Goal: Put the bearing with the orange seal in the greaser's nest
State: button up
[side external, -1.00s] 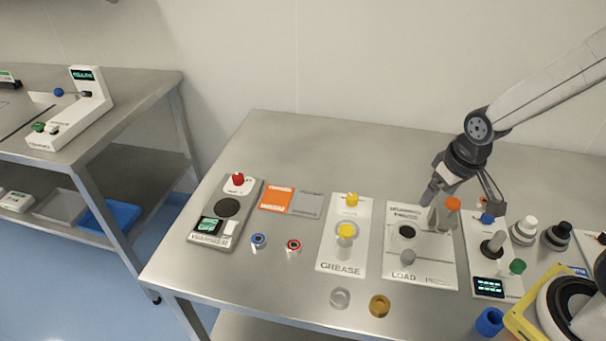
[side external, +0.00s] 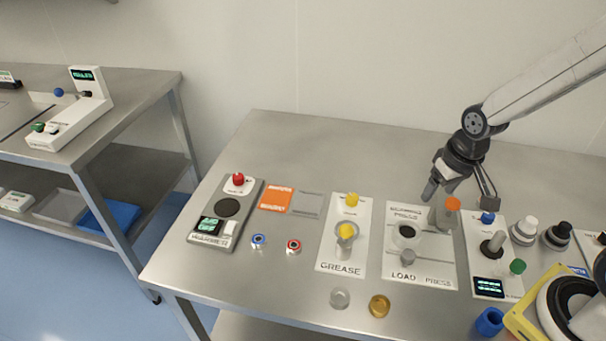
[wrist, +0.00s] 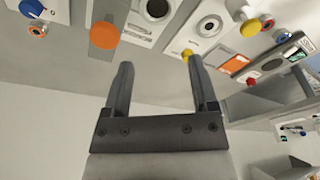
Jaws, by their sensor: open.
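A ring-shaped part with an orange face (wrist: 37,30) shows at the left edge of the wrist view, beside a blue knob; it looks like the orange-sealed bearing. I cannot make it out in the side view. A blue-ringed bearing (side external: 258,240) and a red-ringed bearing (side external: 293,246) sit apart on the table, left of the greaser plate (side external: 328,258). My gripper (side external: 459,197) is open and empty above the back of the press area. Its spread fingers also show in the wrist view (wrist: 160,62).
The press plate (side external: 420,272) has an orange-capped post (side external: 451,205). A panel with a blue knob (side external: 487,217) and green knob (side external: 517,267) stands right of it. A clear ring (side external: 340,298) and an amber ring (side external: 379,305) lie in front. The back left of the table is clear.

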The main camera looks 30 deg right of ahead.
jog(key=w+d+m, duration=0.1)
jog(key=d, duration=0.2)
jog(key=w+d+f+m+g, duration=0.1)
jog(key=w+d+m, duration=0.1)
jog(key=d, duration=0.1)
jog(key=w+d+f+m, duration=0.1)
jog(key=d+m, duration=0.1)
jog(key=d, duration=0.1)
jog(key=shift+w+d+f+y, duration=0.1)
jog(key=shift+w+f+y, duration=0.1)
jog(key=shift+w+y, duration=0.1)
jog(key=s+d+f+m+y, duration=0.1)
jog(key=d+f+m, duration=0.2)
jog(key=d, duration=0.5)
jog(key=s+d+f+m+y, duration=0.1)
jog(key=d+f+m, duration=0.3)
jog(key=d, duration=0.4)
jog(key=s+d+f+m+y, duration=0.2)
jog(key=d+m, duration=0.3)
jog(key=d, duration=0.3)
jog(key=shift+s+d+f, duration=0.1)
jog(key=shift+s+f, duration=0.05)
jog(key=shift+f, duration=0.65)
jog(key=shift+a+f+g, duration=0.15)
jog(key=shift+a+f, duration=0.15)
jog(key=shift+f, duration=0.3)
jog(key=shift+a+f+g, duration=0.15)
jog(key=shift+a+f, duration=0.1)
jog(key=shift+f, duration=0.35)
